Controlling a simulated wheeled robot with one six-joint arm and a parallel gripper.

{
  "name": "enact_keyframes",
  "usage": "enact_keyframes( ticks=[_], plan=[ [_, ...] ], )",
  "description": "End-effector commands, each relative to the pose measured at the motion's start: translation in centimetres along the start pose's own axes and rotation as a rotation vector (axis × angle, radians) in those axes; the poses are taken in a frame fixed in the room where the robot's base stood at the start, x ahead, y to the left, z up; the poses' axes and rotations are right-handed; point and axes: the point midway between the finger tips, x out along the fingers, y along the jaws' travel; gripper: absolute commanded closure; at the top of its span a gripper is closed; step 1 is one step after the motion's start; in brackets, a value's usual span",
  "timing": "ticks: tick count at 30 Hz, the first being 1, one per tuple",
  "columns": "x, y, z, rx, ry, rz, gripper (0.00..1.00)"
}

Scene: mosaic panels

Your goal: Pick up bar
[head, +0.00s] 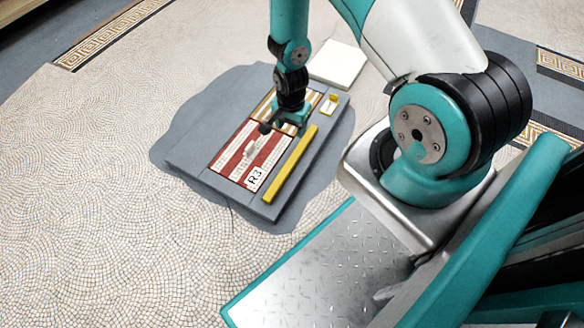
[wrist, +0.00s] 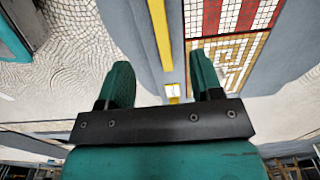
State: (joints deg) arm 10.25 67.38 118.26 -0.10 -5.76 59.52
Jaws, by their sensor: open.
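A long yellow bar (head: 290,165) lies along the right side of the mosaic panel board (head: 190,165) in the head view. The bar also shows in the wrist view (wrist: 160,35), running up from between the fingers. My gripper (head: 284,124) is over the board, just up and left of the bar's far end in the head view. In the wrist view my gripper (wrist: 162,78) is open, with both fingers spread and nothing between them. I cannot tell its exact height above the board.
A red and white mosaic panel (head: 246,158) with a label reading R3 (head: 255,178) lies beside the bar. A small yellow piece on a white card (head: 328,105) sits past the bar's far end. A pale square slab (head: 338,64) lies beyond. Open mosaic floor (head: 90,220) spreads left.

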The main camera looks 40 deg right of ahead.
Motion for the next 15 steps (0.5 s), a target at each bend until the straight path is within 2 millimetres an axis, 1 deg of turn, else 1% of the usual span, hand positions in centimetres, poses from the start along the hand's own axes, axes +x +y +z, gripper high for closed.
enact_keyframes(
  ticks=[1,5,9,12,15],
  plan=[
    [1.2,0.2,-0.1,0.007,0.001,0.003,0.4],
    [3.9,0.2,-0.1,0.008,0.001,0.004,0.4],
    [7.3,0.2,0.0,0.006,0.001,0.004,0.4],
    [9.5,0.2,0.0,0.006,0.001,0.003,0.4],
    [11.1,0.2,0.0,0.005,0.001,0.003,0.4]
  ],
)
